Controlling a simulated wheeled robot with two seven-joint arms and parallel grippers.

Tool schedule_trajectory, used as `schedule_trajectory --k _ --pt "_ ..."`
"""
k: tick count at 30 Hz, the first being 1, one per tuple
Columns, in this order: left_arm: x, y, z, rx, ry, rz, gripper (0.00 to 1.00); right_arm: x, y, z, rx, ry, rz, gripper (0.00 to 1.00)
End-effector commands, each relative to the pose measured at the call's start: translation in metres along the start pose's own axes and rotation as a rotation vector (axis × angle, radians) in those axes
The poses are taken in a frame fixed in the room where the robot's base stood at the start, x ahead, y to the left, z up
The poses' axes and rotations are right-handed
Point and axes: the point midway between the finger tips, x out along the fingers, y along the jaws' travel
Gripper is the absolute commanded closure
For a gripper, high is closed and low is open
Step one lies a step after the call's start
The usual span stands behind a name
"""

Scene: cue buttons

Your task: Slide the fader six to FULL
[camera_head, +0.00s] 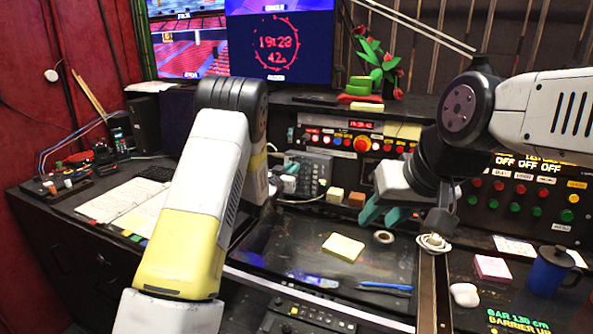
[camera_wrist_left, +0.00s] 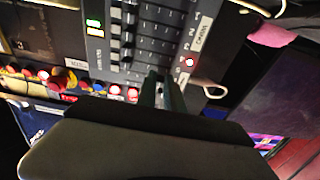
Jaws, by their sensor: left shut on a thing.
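The fader panel (camera_head: 312,172) is a grey box with several sliders at the back of the desk, left of centre. My left gripper (camera_head: 287,180) is at the panel's left side. In the wrist view its fingers (camera_wrist_left: 163,92) are shut at the panel's lower edge on a fader knob, which they hide; its number is not readable. My right gripper (camera_head: 381,214) is open and empty above the desk, right of the panel.
A yellow note pad (camera_head: 343,247), a tape roll (camera_head: 384,237) and a blue pen (camera_head: 385,287) lie on the desk. A blue mug (camera_head: 548,270) stands at the right. Button panels and monitors (camera_head: 280,42) are behind. Small blocks (camera_head: 335,195) sit beside the fader panel.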

Motion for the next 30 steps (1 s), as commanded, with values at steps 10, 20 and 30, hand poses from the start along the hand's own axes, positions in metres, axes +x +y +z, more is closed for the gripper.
schedule_trajectory --k 10,20,30 --pt "0.0 -0.015 -0.002 0.001 0.003 -0.004 1.0 0.0 0.0 0.0 0.0 0.0 0.0 0.65" --pt "0.0 -0.014 -0.001 0.001 0.001 -0.002 0.78 0.0 0.0 0.0 0.0 0.0 0.0 0.65" --pt "-0.027 -0.015 -0.001 -0.001 -0.001 -0.004 0.78 0.0 0.0 0.0 0.0 0.0 0.0 0.65"
